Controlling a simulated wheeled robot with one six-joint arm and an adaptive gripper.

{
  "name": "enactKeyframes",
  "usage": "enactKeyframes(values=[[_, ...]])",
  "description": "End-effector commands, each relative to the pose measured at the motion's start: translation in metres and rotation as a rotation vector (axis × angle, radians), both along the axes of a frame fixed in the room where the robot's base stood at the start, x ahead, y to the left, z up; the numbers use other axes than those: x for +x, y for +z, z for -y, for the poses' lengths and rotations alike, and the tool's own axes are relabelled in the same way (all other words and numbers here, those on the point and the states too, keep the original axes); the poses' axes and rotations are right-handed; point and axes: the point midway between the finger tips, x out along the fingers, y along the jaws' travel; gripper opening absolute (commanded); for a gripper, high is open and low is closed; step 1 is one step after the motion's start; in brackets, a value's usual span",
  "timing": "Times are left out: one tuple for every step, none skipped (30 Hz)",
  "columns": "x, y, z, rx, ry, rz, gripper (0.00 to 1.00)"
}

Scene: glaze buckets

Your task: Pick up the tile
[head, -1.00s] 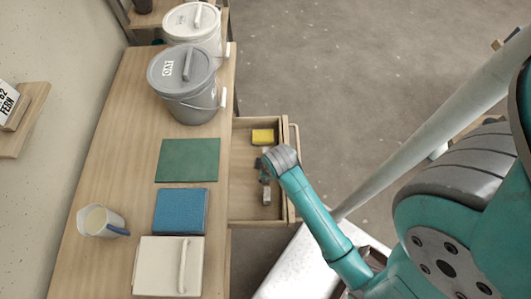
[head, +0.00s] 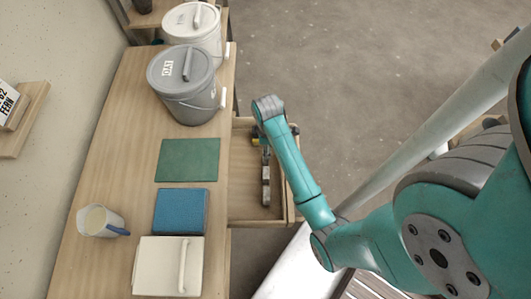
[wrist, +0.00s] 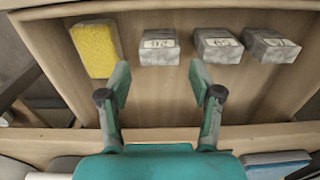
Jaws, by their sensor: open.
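Three grey tile blocks with white printed labels lie in a row in the open drawer (head: 242,185). In the wrist view they are the left block (wrist: 158,50), the middle block (wrist: 217,46) and the right block (wrist: 271,46); the labels are hard to read. My gripper (wrist: 160,84) is open and empty. The left block shows between its fingertips, a little beyond them, with no visible contact. In the head view, grey blocks (head: 266,192) show below my wrist, and the fingers are partly hidden by my arm.
A yellow sponge (wrist: 96,50) lies left of the blocks in the drawer. The drawer's walls stand close around. The table left of it holds a green mat (head: 188,160), a blue slab (head: 180,211), a white lidded box (head: 160,268), a jug (head: 98,221) and lidded buckets (head: 186,95).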

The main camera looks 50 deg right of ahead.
Motion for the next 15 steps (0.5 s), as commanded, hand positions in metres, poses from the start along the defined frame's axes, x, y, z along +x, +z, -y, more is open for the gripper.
enactKeyframes(values=[[0.000,-0.003,0.000,0.001,0.000,-0.001,0.65],[0.000,-0.004,0.000,0.001,0.000,-0.001,0.65],[0.000,-0.006,0.000,0.000,0.000,0.000,0.65],[0.000,-0.008,-0.001,0.000,0.000,0.000,0.65],[0.001,-0.011,-0.001,0.000,0.000,0.000,0.65],[0.001,-0.016,-0.001,0.001,0.000,-0.002,0.65],[0.001,-0.021,-0.002,0.001,0.000,-0.002,0.65],[0.002,-0.025,-0.002,0.001,0.000,-0.002,0.65],[0.002,-0.031,-0.002,0.002,0.000,-0.003,0.65],[0.003,-0.035,-0.002,0.001,0.000,-0.002,0.65],[0.003,-0.039,-0.002,0.001,0.000,-0.002,0.65],[0.003,-0.045,-0.002,0.001,0.000,-0.002,0.65],[0.003,-0.048,-0.002,0.000,-0.001,-0.001,0.65],[0.003,-0.050,-0.002,0.001,-0.001,-0.001,0.65],[0.003,-0.053,-0.002,0.000,-0.001,-0.001,0.65]])
